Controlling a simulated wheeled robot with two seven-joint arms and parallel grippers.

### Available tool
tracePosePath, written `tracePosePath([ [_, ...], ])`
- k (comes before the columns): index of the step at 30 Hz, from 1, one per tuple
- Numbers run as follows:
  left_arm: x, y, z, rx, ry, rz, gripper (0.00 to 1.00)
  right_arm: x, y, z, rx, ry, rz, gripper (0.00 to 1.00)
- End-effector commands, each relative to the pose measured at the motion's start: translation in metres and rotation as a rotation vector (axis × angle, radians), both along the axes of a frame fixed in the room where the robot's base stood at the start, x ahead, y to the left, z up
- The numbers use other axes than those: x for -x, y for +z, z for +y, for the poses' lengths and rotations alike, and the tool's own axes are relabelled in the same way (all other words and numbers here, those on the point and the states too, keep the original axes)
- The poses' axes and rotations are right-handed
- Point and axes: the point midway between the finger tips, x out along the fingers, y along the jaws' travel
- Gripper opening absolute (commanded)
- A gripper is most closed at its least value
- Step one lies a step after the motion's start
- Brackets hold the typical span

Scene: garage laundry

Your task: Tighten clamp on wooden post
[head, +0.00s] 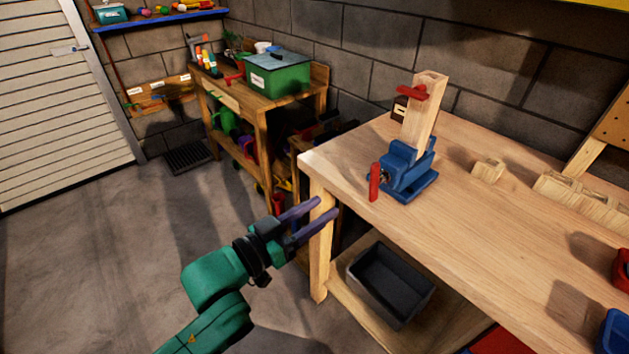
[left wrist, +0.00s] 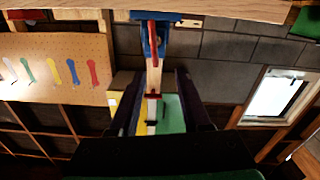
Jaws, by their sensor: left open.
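A pale wooden post (head: 421,125) stands upright in a blue vise-like clamp (head: 405,172) on the workbench, near its left end. The clamp has a red handle (head: 374,182) on its front. A red piece (head: 412,92) sits across the post near its top. The upside-down left wrist view shows the blue clamp (left wrist: 163,40), the post (left wrist: 153,76) and the red piece (left wrist: 153,96). My left gripper (head: 325,208) is open and empty, below and left of the clamp, beside the bench's corner leg, apart from clamp and post. My right gripper is out of view.
The workbench (head: 470,215) has small wooden blocks (head: 488,170) and a red bin (head: 622,268) and blue bin (head: 612,330) to the right. A dark tray (head: 390,282) is on its lower shelf. Open floor (head: 100,260) lies left.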

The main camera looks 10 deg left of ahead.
Motion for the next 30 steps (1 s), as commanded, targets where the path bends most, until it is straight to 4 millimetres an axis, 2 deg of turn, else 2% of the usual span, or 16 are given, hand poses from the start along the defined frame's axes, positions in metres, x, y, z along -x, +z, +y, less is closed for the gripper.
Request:
tracePosePath([
  [3, -0.012, 0.005, -0.007, 0.003, 0.003, 0.000, 0.47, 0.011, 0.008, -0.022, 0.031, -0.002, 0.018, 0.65],
  [8, -0.043, 0.007, -0.030, 0.003, 0.003, -0.002, 0.47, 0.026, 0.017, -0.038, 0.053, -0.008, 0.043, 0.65],
  [13, -0.080, 0.005, -0.057, 0.001, 0.002, 0.001, 0.47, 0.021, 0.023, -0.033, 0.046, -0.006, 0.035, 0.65],
  [18, -0.108, 0.003, -0.077, -0.001, 0.003, 0.001, 0.47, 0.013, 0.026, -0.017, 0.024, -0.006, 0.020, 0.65],
  [22, -0.115, 0.002, -0.083, -0.001, 0.002, 0.002, 0.47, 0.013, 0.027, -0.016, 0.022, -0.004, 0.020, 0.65],
  [28, -0.116, 0.001, -0.083, -0.002, 0.003, 0.003, 0.47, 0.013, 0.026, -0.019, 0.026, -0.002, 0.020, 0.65],
  [29, -0.116, 0.001, -0.083, -0.002, 0.003, 0.003, 0.44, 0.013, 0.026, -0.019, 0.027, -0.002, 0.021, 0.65],
  [30, -0.116, 0.001, -0.083, -0.002, 0.003, 0.003, 0.28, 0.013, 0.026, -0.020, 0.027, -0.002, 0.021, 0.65],
])
